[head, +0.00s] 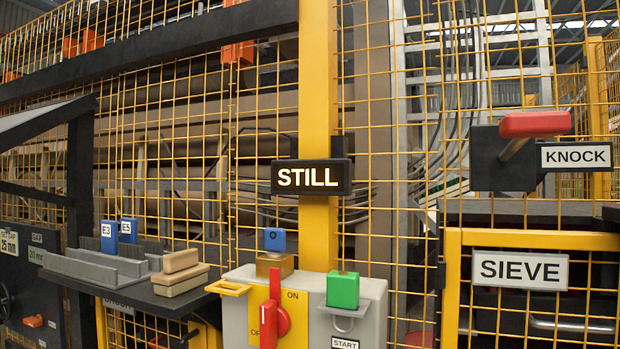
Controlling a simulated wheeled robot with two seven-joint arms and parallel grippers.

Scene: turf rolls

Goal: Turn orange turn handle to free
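No label reading "free" is legible. A small orange handle-like piece (33,321) shows on the dark panel at the lower left; it is too small to tell its setting. Another orange-red bit (157,342) is cut by the bottom edge under the shelf. A red rotary handle (270,315) stands upright on the yellow ON/OFF plate (295,325) of a grey box. I cannot tell which piece is the orange turn handle. Neither of my grippers can be made out.
A yellow mesh fence (390,190) spans the view behind a lit STILL sign (311,177). A dark shelf (135,290) holds grey rails, blue tags and tan blocks. A green block (342,290) sits beside the switch. A red KNOCK lever (535,124) juts out above the SIEVE door (450,290).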

